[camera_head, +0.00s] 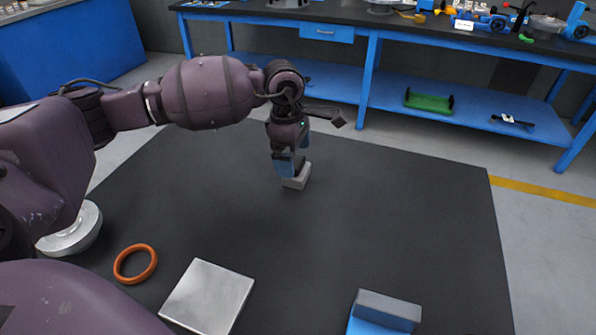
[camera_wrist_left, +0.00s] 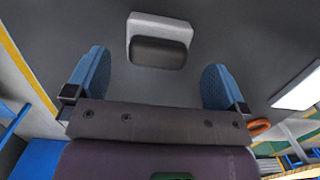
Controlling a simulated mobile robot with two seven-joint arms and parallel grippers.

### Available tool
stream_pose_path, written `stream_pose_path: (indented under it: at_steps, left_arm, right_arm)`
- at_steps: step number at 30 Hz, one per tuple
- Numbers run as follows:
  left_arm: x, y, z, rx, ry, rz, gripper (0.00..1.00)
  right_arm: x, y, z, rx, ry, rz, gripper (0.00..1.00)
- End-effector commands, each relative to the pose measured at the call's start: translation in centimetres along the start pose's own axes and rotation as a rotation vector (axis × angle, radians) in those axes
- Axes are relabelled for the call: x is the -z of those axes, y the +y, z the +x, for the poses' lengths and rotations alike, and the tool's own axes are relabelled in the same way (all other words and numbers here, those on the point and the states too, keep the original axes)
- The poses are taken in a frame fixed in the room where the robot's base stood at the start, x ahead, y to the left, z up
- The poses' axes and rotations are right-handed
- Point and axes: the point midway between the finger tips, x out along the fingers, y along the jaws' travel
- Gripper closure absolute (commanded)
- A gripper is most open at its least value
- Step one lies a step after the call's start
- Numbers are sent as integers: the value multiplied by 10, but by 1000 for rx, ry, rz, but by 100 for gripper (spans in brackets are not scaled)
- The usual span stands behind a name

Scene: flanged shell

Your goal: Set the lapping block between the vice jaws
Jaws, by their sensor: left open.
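A small pale grey block (camera_head: 297,178), which I take to be the lapping block, sits on the dark mat below my left gripper (camera_head: 288,164). In the left wrist view the block (camera_wrist_left: 160,27) has a light top part and a dark side facing the camera. It lies ahead of the two blue fingers of the left gripper (camera_wrist_left: 156,82), roughly centred between them and not gripped. The fingers are wide apart and empty. The vice (camera_head: 385,309), blue with a grey jaw, is cut off at the bottom right edge. Its jaw gap cannot be made out. My right gripper is not seen.
A silver square plate (camera_head: 208,295) and an orange ring (camera_head: 135,263) lie on the mat (camera_head: 410,220) at the near left. The mat between block and vice is clear. A blue workbench (camera_head: 365,75) with tools stands behind.

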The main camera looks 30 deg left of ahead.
Motion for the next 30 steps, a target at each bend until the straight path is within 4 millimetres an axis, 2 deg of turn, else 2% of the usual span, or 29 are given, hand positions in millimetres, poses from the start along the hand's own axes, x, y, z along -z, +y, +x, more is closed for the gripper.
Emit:
stream_pose_path:
  at_steps: [2,10,13,19,30]
  left_arm:
    - [0,0,8,3,0,0,0]
    - [-2,2,45,6,1,-1,0]
    - [-2,2,50,3,0,-1,0]
    - [-3,2,48,-1,0,0,0]
    - [-2,2,48,0,0,0,55]
  right_arm:
    - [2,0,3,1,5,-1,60]
    - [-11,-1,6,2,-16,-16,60]
    - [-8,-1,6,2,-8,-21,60]
    - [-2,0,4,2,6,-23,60]
    - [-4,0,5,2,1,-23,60]
